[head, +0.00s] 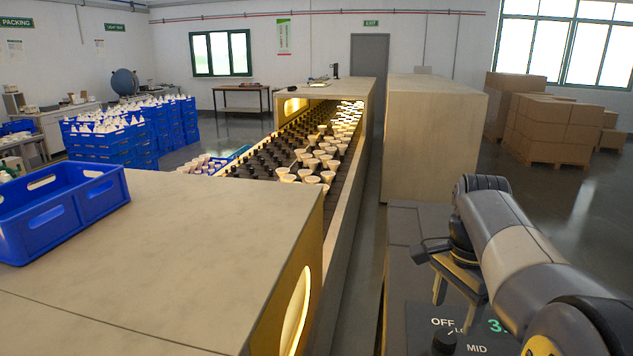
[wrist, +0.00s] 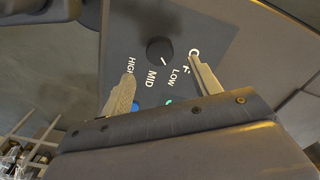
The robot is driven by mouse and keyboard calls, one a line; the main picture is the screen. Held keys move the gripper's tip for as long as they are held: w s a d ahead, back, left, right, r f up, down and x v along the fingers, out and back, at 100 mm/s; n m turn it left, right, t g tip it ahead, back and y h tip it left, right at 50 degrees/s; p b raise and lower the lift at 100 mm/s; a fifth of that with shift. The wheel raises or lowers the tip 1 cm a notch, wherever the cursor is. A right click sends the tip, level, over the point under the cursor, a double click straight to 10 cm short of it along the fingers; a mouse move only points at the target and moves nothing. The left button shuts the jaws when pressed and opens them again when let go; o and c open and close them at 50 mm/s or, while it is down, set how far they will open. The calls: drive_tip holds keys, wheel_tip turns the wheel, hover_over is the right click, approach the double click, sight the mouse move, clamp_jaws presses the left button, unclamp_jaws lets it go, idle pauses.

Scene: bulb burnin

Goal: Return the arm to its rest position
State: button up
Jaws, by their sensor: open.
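My gripper (head: 455,304) hangs over the dark control panel (head: 405,318) at the right of the head view, with my arm reaching in from the lower right. In the wrist view its two fingers (wrist: 163,68) stand apart with nothing between the tips. A round black knob (wrist: 160,50) on the panel lies beyond them; its white mark points roughly toward LOW. In the head view the knob (head: 444,341) shows at the bottom, just below the fingers. I cannot tell the exact gap between fingertips and panel.
A long conveyor rack (head: 345,195) of bulbs and dark sockets runs away at centre. A pale housing (head: 432,135) stands behind the panel. A blue crate (head: 95,208) sits on the pale top (head: 190,270) at left. Stacked cartons (head: 560,125) stand back right.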

sight(447, 336)
wheel_tip(447, 336, down, 6)
drive_tip(key=shift+r, duration=0.15)
drive_tip(key=shift+f, duration=0.2)
drive_tip(key=shift+r, duration=0.1)
